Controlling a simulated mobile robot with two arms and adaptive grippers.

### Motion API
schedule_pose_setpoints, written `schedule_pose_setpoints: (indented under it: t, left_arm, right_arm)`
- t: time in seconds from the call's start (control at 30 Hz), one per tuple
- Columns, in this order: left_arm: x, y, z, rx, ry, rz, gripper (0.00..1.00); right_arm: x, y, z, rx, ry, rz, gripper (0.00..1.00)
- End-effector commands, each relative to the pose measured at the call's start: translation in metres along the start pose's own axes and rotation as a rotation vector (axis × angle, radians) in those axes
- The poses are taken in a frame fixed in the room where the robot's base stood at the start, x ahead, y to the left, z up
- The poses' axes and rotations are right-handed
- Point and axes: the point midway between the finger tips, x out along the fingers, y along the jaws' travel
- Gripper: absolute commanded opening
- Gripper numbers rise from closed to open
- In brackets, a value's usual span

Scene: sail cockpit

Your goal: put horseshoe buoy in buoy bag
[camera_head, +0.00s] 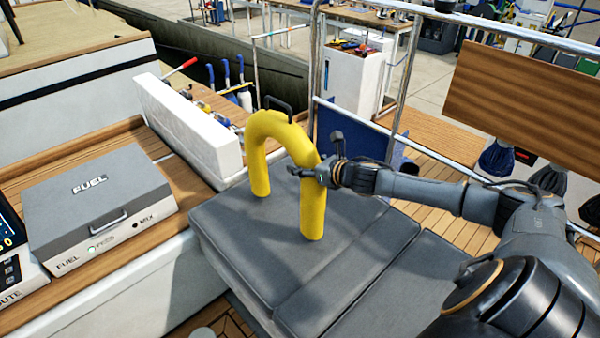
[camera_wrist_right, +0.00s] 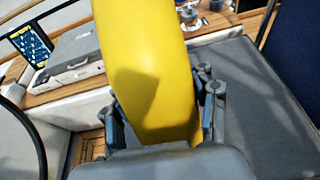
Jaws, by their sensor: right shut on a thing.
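The yellow horseshoe buoy (camera_head: 271,127) is upright over the grey seat cushion, its arch up and its two leg ends down. A dark handle shows at its top. I cannot tell whether the leg ends touch the cushion. My right gripper (camera_head: 312,172) is shut on the right leg, about midway up. In the right wrist view the yellow buoy (camera_wrist_right: 150,70) fills the space between the fingers. A dark blue panel (camera_head: 337,124) hangs at the rail behind the buoy; it may be the buoy bag, but its opening cannot be seen. My left gripper is not in view.
The grey cushion (camera_head: 232,232) is otherwise clear. A grey FUEL box (camera_head: 95,195) stands on the wooden deck at left. A white block (camera_head: 188,125) is left of the buoy. Metal rails (camera_head: 397,88) and a wooden board (camera_head: 520,97) stand behind and right.

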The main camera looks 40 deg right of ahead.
Motion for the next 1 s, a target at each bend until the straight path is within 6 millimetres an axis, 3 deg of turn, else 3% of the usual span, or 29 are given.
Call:
schedule_pose_setpoints:
  t: [0.27, 0.5, 0.77, 0.8, 0.9, 1.0]
  left_arm:
    - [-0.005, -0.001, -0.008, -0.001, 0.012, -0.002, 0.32]
    - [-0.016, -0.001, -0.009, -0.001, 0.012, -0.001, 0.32]
    - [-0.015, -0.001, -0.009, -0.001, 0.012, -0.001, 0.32]
    - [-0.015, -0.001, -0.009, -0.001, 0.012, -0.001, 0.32]
    - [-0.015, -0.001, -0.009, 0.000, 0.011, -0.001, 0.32]
    - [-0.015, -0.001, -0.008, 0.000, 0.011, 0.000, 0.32]
  right_arm:
    - [0.015, 0.006, -0.004, 0.001, -0.009, 0.001, 0.00]
    - [0.024, 0.006, -0.029, 0.000, -0.007, 0.000, 0.00]
    - [0.025, 0.006, -0.035, -0.003, -0.005, 0.001, 0.00]
    - [0.025, 0.006, -0.041, -0.002, 0.005, -0.001, 0.62]
    - [0.025, 0.006, -0.040, -0.002, 0.004, -0.001, 0.82]
    - [0.025, 0.006, -0.039, -0.002, 0.003, -0.001, 0.83]
